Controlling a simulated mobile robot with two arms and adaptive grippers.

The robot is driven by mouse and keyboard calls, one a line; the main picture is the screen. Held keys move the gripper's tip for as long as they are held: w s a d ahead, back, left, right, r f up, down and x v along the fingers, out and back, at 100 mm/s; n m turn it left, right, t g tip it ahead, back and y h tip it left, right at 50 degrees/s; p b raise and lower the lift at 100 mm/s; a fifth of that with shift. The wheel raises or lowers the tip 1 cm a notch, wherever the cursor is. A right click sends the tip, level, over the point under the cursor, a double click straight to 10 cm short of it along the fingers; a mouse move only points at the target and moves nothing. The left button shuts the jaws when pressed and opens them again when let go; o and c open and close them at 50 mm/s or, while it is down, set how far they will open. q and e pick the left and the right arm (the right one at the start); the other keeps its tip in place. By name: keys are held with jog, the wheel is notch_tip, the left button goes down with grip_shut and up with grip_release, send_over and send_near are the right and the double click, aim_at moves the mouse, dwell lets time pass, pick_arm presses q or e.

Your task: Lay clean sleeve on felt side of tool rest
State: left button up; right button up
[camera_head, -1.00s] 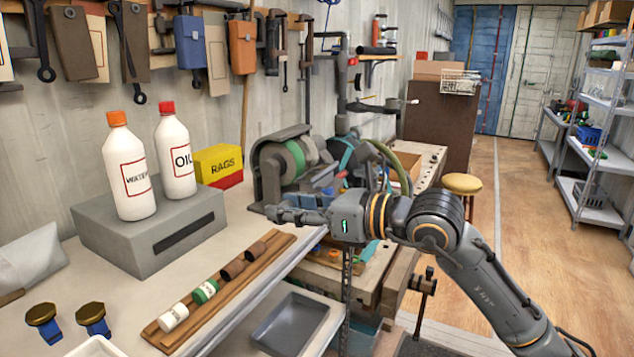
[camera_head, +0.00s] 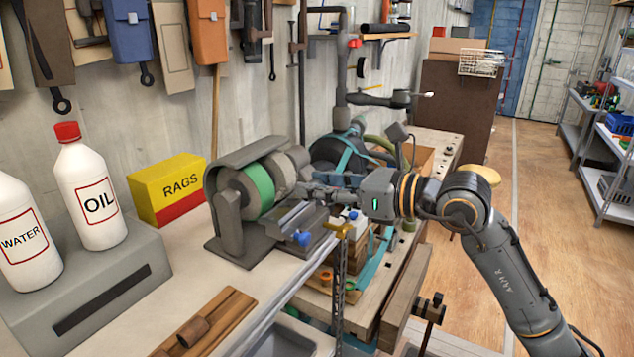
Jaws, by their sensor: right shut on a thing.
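The tool rest (camera_head: 297,222) is the grey metal piece with blue knobs in front of the bench grinder. I cannot tell which side of it is felt. My right gripper (camera_head: 308,190) reaches in from the right, just above the rest and close to the grinder's wheels. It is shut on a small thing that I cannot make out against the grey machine. No sleeve shows clearly. A wooden rack (camera_head: 232,316) at the bottom holds a brown cylinder (camera_head: 192,331); the rack's near end is cut off. My left gripper is not in view.
The bench grinder (camera_head: 231,185) with a green wheel stands close to my right gripper. A yellow rags box (camera_head: 168,188) and white water (camera_head: 22,235) and oil (camera_head: 92,195) bottles stand left. A brass-topped piece (camera_head: 339,230) is below the gripper. Bare bench (camera_head: 190,262) lies left of the grinder.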

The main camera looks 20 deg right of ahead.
aim_at(269, 199)
jog(key=shift+w+a, duration=0.25)
jog(key=shift+a, duration=0.2)
jog(key=shift+w+a+f+p, duration=0.25)
jog(key=shift+w+a+p, duration=0.15)
jog(key=shift+a, duration=0.35)
jog(key=w+f, duration=0.1)
jog(key=w+a+f+b, duration=0.1)
jog(key=w+f, duration=0.1)
jog(key=shift+a, duration=0.2)
jog(key=shift+w+a+f+b, duration=0.1)
jog(key=shift+a+f+b, duration=0.05)
jog(key=shift+f+b, duration=0.2)
jog(key=shift+w+a+f, duration=0.1)
jog(key=shift+w+f, duration=0.05)
jog(key=shift+w+a+f+b, duration=0.15)
jog(key=shift+f+b, duration=0.1)
jog(key=shift+b, duration=0.15)
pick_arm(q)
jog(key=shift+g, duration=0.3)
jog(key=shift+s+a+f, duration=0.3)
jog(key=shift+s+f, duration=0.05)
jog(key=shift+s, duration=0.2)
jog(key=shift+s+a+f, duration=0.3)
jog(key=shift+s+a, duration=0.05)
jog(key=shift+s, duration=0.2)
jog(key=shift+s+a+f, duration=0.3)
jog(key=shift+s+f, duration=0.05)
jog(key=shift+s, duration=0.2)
